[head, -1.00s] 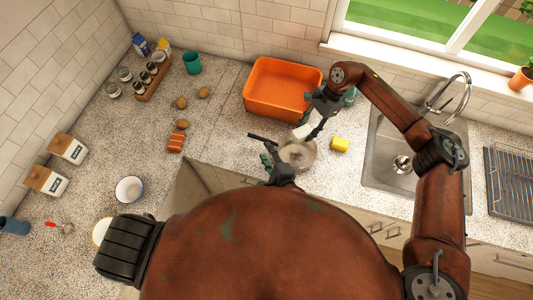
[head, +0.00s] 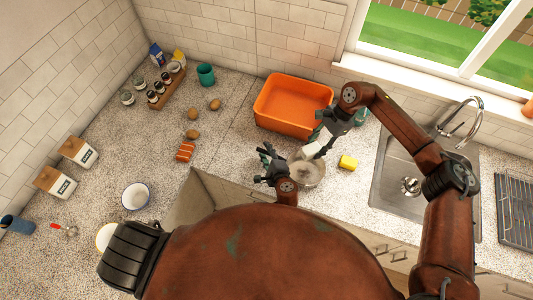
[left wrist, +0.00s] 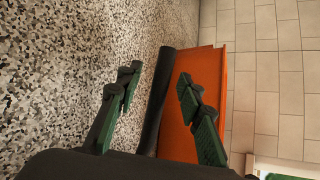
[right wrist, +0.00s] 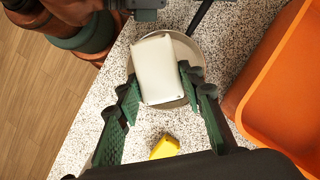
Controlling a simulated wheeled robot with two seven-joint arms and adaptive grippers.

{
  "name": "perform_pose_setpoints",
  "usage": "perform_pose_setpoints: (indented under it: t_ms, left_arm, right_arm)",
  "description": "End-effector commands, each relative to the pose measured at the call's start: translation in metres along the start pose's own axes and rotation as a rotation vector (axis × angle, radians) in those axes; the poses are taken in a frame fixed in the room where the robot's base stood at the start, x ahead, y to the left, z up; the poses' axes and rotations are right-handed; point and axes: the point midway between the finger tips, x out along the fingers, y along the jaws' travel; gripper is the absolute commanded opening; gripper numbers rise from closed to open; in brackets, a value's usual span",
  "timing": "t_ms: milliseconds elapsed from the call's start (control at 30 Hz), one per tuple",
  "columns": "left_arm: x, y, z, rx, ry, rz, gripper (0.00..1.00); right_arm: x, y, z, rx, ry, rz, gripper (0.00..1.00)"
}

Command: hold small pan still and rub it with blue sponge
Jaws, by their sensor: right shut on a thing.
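The small pan (head: 312,178) lies on the counter, a round grey pan with a dark handle. Its rim also shows in the right wrist view (right wrist: 192,52). My left gripper (head: 266,162) is open at the handle; the left wrist view shows the dark handle (left wrist: 156,105) between its spread fingers, with gaps on both sides. My right gripper (right wrist: 156,82) is shut on a pale, nearly white block (right wrist: 155,68), over the pan. The block (head: 311,150) looks white rather than blue; whether it touches the pan is unclear.
A yellow sponge (head: 348,162) lies right of the pan. An orange tub (head: 292,105) stands behind it, close to my right gripper. The sink (head: 385,190) is at the right. Free counter lies left of the pan, beyond which are brown round items and a bowl (head: 136,195).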

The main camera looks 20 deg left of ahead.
Motion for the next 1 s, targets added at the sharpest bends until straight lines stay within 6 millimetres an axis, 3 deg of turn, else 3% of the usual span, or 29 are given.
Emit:
perform_pose_setpoints:
  t_ms: [100,600,1000]
  left_arm:
    - [-0.0001,0.0000,0.0001,0.000,0.000,0.000,0.33]
    - [-0.0004,0.0001,0.0001,0.000,0.000,0.000,0.00]
    - [-0.0005,0.0002,0.0000,0.000,0.000,0.000,0.00]
  right_arm:
    - [0.0000,0.0000,0.0000,0.000,0.000,0.000,0.16]
    - [0.0000,-0.0001,0.0001,0.000,0.000,0.000,0.16]
    - [0.0000,0.0000,0.0000,0.000,0.000,0.000,0.16]
